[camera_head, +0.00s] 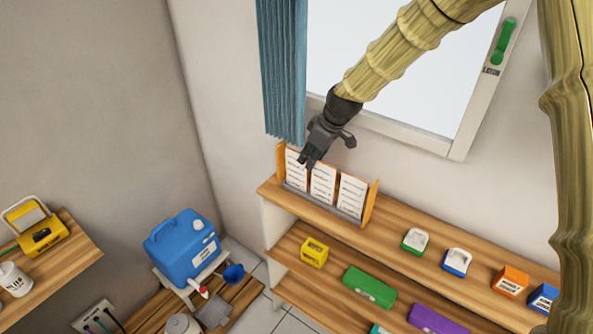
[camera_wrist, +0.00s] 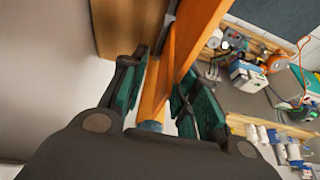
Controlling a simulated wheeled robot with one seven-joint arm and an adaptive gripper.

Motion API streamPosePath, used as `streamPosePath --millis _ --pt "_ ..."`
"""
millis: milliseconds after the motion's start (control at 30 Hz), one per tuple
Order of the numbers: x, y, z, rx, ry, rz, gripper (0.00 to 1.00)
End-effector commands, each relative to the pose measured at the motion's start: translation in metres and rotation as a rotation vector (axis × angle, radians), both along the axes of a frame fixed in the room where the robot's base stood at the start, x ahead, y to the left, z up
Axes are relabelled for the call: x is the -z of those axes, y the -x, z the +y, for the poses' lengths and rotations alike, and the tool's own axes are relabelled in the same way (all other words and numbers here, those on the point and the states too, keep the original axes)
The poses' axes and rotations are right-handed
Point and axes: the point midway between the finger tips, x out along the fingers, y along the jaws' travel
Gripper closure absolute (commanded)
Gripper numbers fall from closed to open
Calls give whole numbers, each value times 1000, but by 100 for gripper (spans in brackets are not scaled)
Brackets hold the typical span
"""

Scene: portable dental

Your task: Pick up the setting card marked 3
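Three white setting cards with orange edges stand in a wooden rack (camera_head: 371,203) on the top shelf: a left card (camera_head: 296,170), a middle card (camera_head: 323,184) and a right card (camera_head: 351,196). Their markings are too small to read, so I cannot tell which is 3. My gripper (camera_head: 308,161) is at the top of the left card and partly covers it. In the wrist view my gripper (camera_wrist: 160,98) is open, with its dark green finger pads on either side of a narrow orange-brown upright piece. I cannot tell whether this is a card or the rack's end, or whether the pads touch it.
The window (camera_head: 400,75) and blue curtain (camera_head: 282,75) are close behind my arm. Coloured holders, such as a green one (camera_head: 415,240), stand to the right on the wooden shelf (camera_head: 393,236). A yellow box (camera_head: 314,252) sits on the shelf below. A blue canister (camera_head: 183,248) stands lower left.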

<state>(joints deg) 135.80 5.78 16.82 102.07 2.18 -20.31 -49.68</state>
Motion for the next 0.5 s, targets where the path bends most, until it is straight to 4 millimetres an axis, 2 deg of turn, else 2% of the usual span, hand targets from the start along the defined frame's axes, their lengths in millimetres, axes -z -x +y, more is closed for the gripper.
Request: streamPosePath --millis 100,500 --pt "2 1 3 0 1 -1 70" --pt "38 -5 14 0 0 0 70"
